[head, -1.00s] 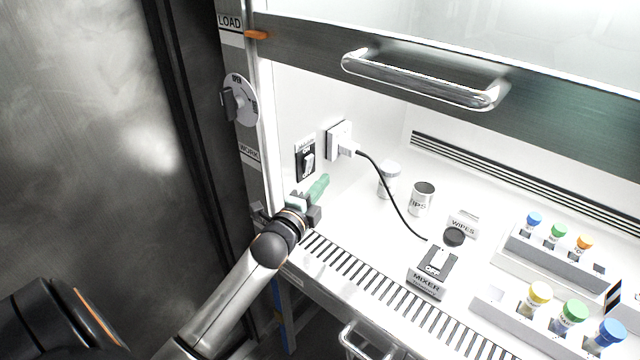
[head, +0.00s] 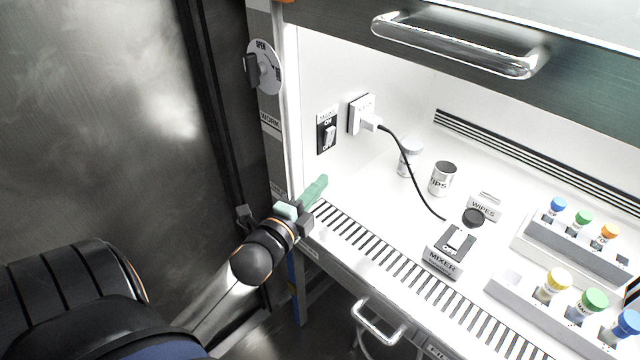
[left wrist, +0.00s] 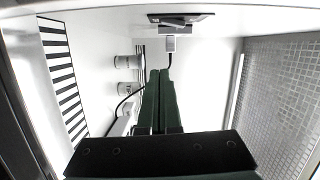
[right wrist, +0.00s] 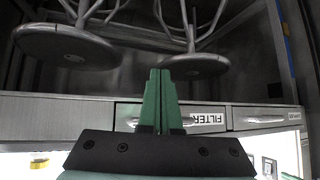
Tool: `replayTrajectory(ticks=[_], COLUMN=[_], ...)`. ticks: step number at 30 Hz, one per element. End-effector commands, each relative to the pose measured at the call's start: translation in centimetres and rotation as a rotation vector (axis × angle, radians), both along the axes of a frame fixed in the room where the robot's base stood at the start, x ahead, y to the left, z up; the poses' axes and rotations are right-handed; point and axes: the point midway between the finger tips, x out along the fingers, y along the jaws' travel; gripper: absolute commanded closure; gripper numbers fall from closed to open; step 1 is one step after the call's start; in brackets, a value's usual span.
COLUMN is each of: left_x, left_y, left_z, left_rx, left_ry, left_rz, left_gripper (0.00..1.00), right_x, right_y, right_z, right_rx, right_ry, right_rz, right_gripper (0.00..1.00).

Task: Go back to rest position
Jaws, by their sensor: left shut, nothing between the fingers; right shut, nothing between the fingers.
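My left gripper (head: 316,188) is shut and empty, its green fingers at the front left opening of the white cabinet, above the slotted front edge (head: 370,245). In the left wrist view its fingers (left wrist: 158,90) lie together, pointing into the cabinet toward the wall socket. My right gripper (right wrist: 160,85) shows only in the right wrist view. It is shut and empty, pointing toward a drawer front labelled FILTER (right wrist: 205,118) and round stool seats. The right arm is not seen in the head view.
The cabinet holds a mixer (head: 452,250), a tips can (head: 441,178) and racks of capped vials (head: 560,300). A black cord runs to the wall socket (head: 362,115). A raised sash handle (head: 460,45) hangs above. A dark metal wall (head: 100,120) stands at left.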

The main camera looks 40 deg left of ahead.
Motion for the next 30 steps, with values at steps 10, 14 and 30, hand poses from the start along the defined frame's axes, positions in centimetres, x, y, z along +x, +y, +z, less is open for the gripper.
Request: replayTrajectory(ticks=[10,14,30], left_x=[0.0,-0.7,-13.8], left_y=[-0.1,-0.6,-9.7], left_z=[-0.1,-1.7,-13.6], left_rx=[-0.011,-0.129,-1.035], left_ry=[0.006,0.073,0.725], left_rz=[0.002,0.029,0.466], left_gripper=[1.0,1.0,1.0], right_x=[0.0,0.0,0.0], right_y=[0.0,0.0,0.0], right_z=[0.0,0.0,0.0], right_rx=[0.0,0.0,0.0], right_ry=[0.0,0.0,0.0], right_rz=[0.0,0.0,0.0], right_gripper=[1.0,1.0,1.0])
